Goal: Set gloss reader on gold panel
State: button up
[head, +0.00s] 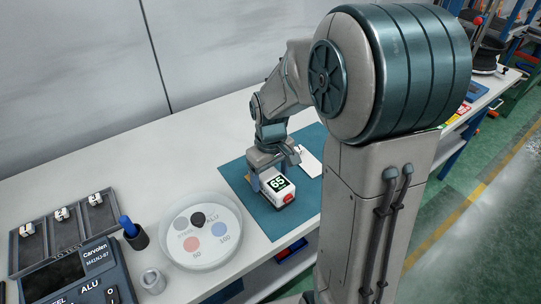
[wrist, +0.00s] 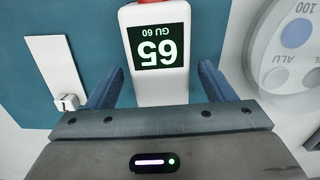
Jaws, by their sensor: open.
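The gloss reader (head: 277,187) is a white block with a dark display reading 65 and a red end, resting on the teal mat (head: 256,207). In the wrist view the gloss reader (wrist: 160,85) also shows "GU 60". My gripper (head: 271,164) is open over it. In the wrist view my gripper (wrist: 159,82) has one blue finger on each side of the reader's body, with gaps visible. A pale, whitish panel (wrist: 56,70) with a tag marked 1 lies beside the reader; it also shows in the head view (head: 309,161). I cannot make out a gold panel.
A round white dish (head: 206,262) with coloured spots stands left of the mat. Further left are a small metal cylinder (head: 153,281), a dark pen cup (head: 136,237), a labelled instrument (head: 72,283) and a dark tray (head: 45,242) with tagged compartments.

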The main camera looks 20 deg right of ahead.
aim_at(271, 176)
notch_tip(271, 176, up, 10)
jog(key=s+m+t, duration=0.3)
jog(key=s+m, duration=0.1)
jog(key=s, duration=1)
jog(key=shift+s+f, duration=0.15)
jog(key=shift+f, duration=0.05)
dwell(1.7)
jog(key=shift+d+m, duration=0.15)
jog(key=shift+m, duration=0.15)
